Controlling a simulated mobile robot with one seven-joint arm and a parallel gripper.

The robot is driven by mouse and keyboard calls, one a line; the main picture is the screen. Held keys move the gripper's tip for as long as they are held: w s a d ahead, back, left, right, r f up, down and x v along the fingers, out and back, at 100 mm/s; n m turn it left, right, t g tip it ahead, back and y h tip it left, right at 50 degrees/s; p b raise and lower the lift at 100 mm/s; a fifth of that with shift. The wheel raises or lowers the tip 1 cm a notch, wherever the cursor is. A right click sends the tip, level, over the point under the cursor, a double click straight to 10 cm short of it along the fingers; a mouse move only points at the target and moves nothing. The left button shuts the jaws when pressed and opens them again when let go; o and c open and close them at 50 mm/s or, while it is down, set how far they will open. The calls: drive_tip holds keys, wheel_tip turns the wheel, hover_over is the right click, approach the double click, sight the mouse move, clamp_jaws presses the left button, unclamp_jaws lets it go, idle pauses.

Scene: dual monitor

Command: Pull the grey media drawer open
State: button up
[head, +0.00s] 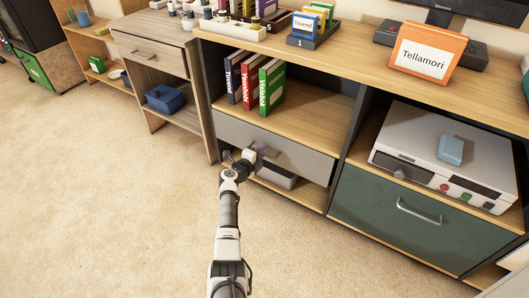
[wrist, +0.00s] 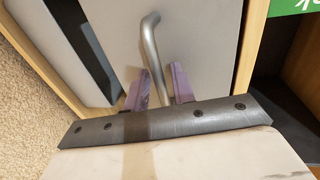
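The grey media drawer (head: 300,157) is in the middle cabinet, below the shelf with books. Its plain front looks flush with the cabinet. In the wrist view the drawer front (wrist: 205,45) fills the upper middle, with a bent metal bar handle (wrist: 151,45) standing out from it. My gripper (head: 262,154) is at the handle and hides most of it in the head view. In the wrist view the purple fingers of my gripper (wrist: 163,80) stand apart on either side of the handle bar. A gap shows on the right side of the bar.
A green-fronted drawer (head: 395,215) with its own handle is at the right, under a white device (head: 440,155). A pale box (head: 275,176) sits on the low shelf under the grey drawer. The carpet (head: 110,190) in front is clear.

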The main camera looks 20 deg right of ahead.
idle(0.3)
clamp_jaws()
